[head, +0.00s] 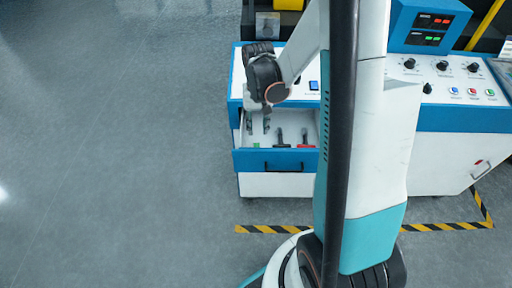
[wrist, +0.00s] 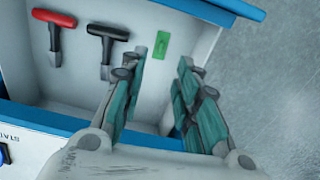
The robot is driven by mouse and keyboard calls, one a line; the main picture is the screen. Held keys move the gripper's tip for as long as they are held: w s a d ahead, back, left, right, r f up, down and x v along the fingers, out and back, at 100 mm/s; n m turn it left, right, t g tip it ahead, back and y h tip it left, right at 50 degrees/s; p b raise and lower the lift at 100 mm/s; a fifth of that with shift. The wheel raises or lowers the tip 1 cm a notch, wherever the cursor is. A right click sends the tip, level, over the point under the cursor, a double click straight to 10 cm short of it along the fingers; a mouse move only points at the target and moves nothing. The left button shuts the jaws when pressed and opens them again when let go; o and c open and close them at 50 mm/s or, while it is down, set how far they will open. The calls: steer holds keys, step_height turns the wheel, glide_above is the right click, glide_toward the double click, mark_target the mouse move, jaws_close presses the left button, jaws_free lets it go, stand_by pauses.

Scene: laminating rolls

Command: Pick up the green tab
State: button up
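The green tab (wrist: 161,43) is a small flat green rectangle on the floor of the open drawer in the wrist view, near the drawer's side wall. In the head view it is a small green patch (head: 256,145) below my gripper. My gripper (head: 258,128) reaches down over the drawer (head: 268,160). In the wrist view my gripper (wrist: 162,55) is open, with a clear gap between its teal-padded fingers. The tab lies beyond that gap, closer to the left finger, and nothing is held. I cannot tell the exact height above the tab.
A black-handled tool (wrist: 107,40) and a red-handled tool (wrist: 53,28) lie in the drawer to the left of the tab. The drawer's blue-edged walls surround them. The blue and white machine (head: 440,118) has knobs and buttons on top. Grey floor is clear at left.

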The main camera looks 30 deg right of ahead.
mark_target(257, 146)
steer(key=f+b, duration=0.4)
steer(key=f, duration=0.6)
steer(key=shift+a+f, duration=0.2)
steer(key=shift+s+r, duration=0.1)
jaws_close()
